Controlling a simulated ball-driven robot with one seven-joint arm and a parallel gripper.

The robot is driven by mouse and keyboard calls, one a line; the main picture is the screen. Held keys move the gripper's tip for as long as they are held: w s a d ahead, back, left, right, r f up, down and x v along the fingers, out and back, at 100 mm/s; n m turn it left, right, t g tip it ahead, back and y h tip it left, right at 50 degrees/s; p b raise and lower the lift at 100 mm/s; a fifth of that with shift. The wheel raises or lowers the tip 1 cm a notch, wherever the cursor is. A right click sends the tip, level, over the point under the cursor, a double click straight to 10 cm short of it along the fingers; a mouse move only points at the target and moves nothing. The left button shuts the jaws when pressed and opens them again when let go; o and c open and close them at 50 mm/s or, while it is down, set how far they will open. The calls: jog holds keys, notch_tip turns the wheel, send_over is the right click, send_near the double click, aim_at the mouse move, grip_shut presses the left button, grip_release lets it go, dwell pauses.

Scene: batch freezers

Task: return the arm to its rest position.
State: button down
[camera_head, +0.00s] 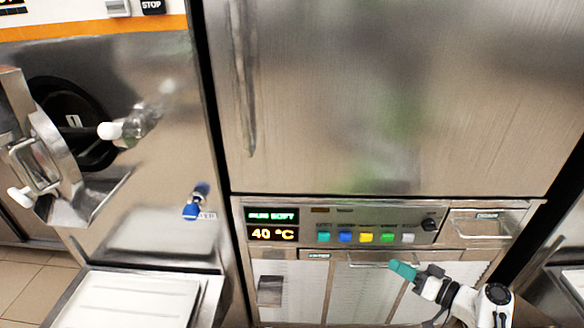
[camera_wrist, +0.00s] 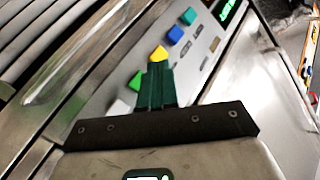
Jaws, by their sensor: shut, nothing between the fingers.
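My gripper (camera_head: 403,270) shows at the lower right of the head view, with teal fingers pointing left in front of the lower part of the cabinet. In the wrist view its two dark green fingers (camera_wrist: 157,84) are closed together, with nothing between them. My white and black arm reaches in from the lower right of the head view. The fingers appear just below the control panel (camera_head: 340,222); whether they touch the front there, I cannot tell.
The panel carries coloured buttons (camera_head: 366,237), a black knob (camera_head: 429,224) and a display (camera_head: 271,234) reading 40 °C. A steel door (camera_head: 400,100) stands above. At left are a machine with an open round hatch (camera_head: 75,120), a blue-handled tap (camera_head: 196,202) and a tray (camera_head: 130,300).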

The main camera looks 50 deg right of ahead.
jog(key=w+a+f+n+g+y+p, duration=0.1)
jog(key=a+f+n+g+y, duration=0.15)
jog(key=a, duration=0.45)
jog(key=w+a+f+n+g+y, duration=0.1)
jog(key=a+g, duration=0.2)
jog(key=a, duration=0.3)
jog(key=w+a+f+n+g+y+p, duration=0.1)
jog(key=w+a+f+n+g+y, duration=0.15)
jog(key=a, duration=0.45)
jog(key=s+a+r+n+g+h+p, duration=0.1)
jog(key=s+a+r+g+h, duration=0.4)
jog(key=s+a+g, duration=0.2)
jog(key=shift+s+a+n, duration=0.25)
jog(key=shift+s+n, duration=0.15)
jog(key=shift+s, duration=0.45)
dwell(4.4)
